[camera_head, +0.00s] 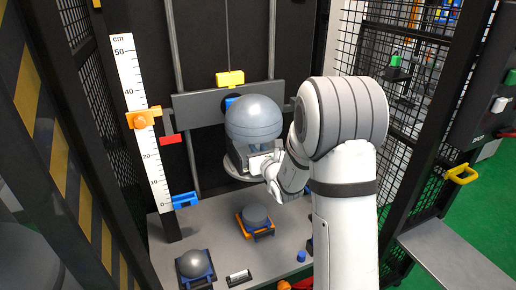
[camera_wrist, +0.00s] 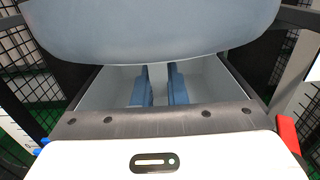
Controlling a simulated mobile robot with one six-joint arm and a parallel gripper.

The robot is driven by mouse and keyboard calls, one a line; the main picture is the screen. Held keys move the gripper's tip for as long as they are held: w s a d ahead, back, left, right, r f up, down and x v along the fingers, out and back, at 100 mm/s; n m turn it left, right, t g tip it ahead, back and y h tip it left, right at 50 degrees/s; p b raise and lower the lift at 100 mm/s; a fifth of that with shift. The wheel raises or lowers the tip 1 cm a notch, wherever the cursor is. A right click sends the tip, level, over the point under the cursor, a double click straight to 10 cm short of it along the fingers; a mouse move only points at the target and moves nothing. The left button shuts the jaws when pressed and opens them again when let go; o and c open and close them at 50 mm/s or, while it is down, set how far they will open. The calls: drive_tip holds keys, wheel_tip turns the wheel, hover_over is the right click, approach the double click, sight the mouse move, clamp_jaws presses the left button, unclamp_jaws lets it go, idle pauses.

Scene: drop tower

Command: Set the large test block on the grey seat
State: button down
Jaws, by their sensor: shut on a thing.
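The large test block (camera_head: 254,118), a blue-grey dome with a faint seam, is up in front of the tower's crosshead. In the wrist view its rounded underside (camera_wrist: 150,30) fills the top. My gripper (camera_head: 258,160) is just below the dome, its jaws partly hidden by my arm. In the wrist view the blue fingers of my gripper (camera_wrist: 159,88) stand close together on a pale upright piece below the dome. I cannot make out the grey seat for certain; a pale grey round rim (camera_head: 237,174) shows below my gripper. The contact under the block is hidden.
A smaller dome (camera_head: 255,214) sits in an orange-and-blue holder and another (camera_head: 194,262) in a dark blue holder on the grey base plate (camera_head: 222,238). A ruler (camera_head: 141,100) with an orange slider (camera_head: 143,118) stands left. Mesh walls flank the tower; the dark crosshead (camera_head: 195,108) is behind.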

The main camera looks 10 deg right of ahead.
drive_tip(key=shift+r, duration=0.15)
drive_tip(key=c, duration=1.4)
unclamp_jaws()
drive_tip(key=shift+o, duration=0.2)
drive_tip(key=shift+s+f, duration=0.15)
drive_tip(key=shift+f, duration=0.15)
drive_tip(key=s, duration=0.2)
drive_tip(key=s+d, duration=0.1)
drive_tip(key=s, duration=0.4)
drive_tip(key=shift+s+d+r, duration=0.15)
drive_tip(key=shift+s+d, duration=0.15)
